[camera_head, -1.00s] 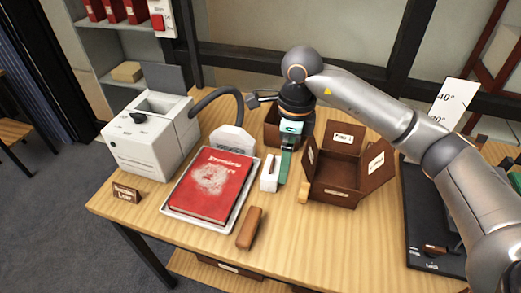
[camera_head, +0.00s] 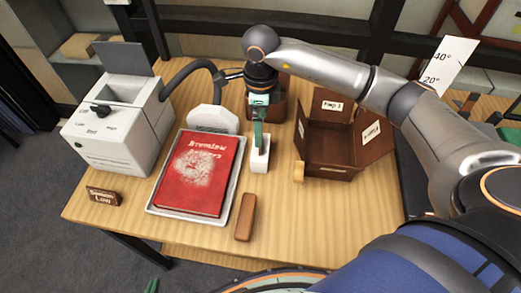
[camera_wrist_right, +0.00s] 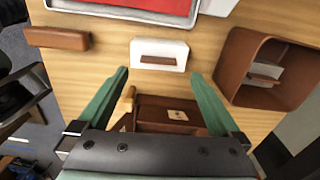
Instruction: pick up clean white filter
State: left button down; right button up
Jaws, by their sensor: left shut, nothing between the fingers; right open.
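The clean white filter (camera_head: 260,162) looks to be the small white block on the table, right of the red book; in the right wrist view, the white block (camera_wrist_right: 145,48) carries a brown bar. My right gripper (camera_head: 258,138), whose arm comes in from the right, points down at the block with green fingers. In the right wrist view, its fingers (camera_wrist_right: 160,80) are spread, the block shows beyond and between them, and nothing is held. At the bottom edge, a small green tip of my left gripper (camera_head: 151,286) shows, far from the block.
A red book (camera_head: 198,175) lies in a white tray (camera_head: 152,209). A brown block (camera_head: 245,217) lies in front. A step box (camera_head: 325,172) stands right, and a brown bin (camera_wrist_right: 232,65) holds a greyish piece. A white machine (camera_head: 105,140) and its hose (camera_head: 180,73) stand left.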

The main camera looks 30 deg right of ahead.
aim_at(261, 150)
jog(key=shift+f+p, duration=0.55)
jog(key=shift+f, duration=2.15)
grip_shut()
